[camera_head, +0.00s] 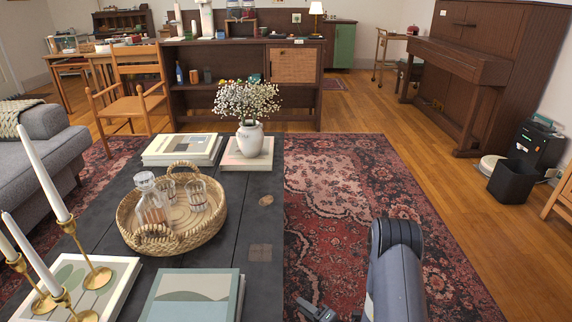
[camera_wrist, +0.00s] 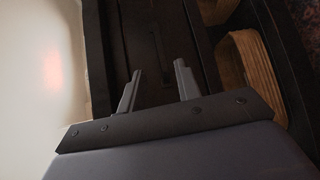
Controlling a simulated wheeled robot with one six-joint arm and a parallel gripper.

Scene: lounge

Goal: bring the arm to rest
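My gripper (camera_wrist: 158,68) shows in the wrist view with its two fingers apart and nothing between them. It faces a dark, slatted or panelled surface (camera_wrist: 155,35); I cannot tell whether the fingertips touch it. In the head view my grey arm (camera_head: 397,270) rises at the bottom, right of the coffee table and over the rug. A small dark part of my arm's end (camera_head: 316,311) shows at the bottom edge beside the table; the fingers cannot be made out there.
The dark coffee table (camera_head: 262,215) bears a woven tray (camera_head: 215,222) with a decanter and glasses, books, a flower vase (camera_head: 250,137) and candlesticks. A woven basket (camera_wrist: 252,62) is close right of my fingers in the wrist view. The patterned rug (camera_head: 345,190) is clear.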

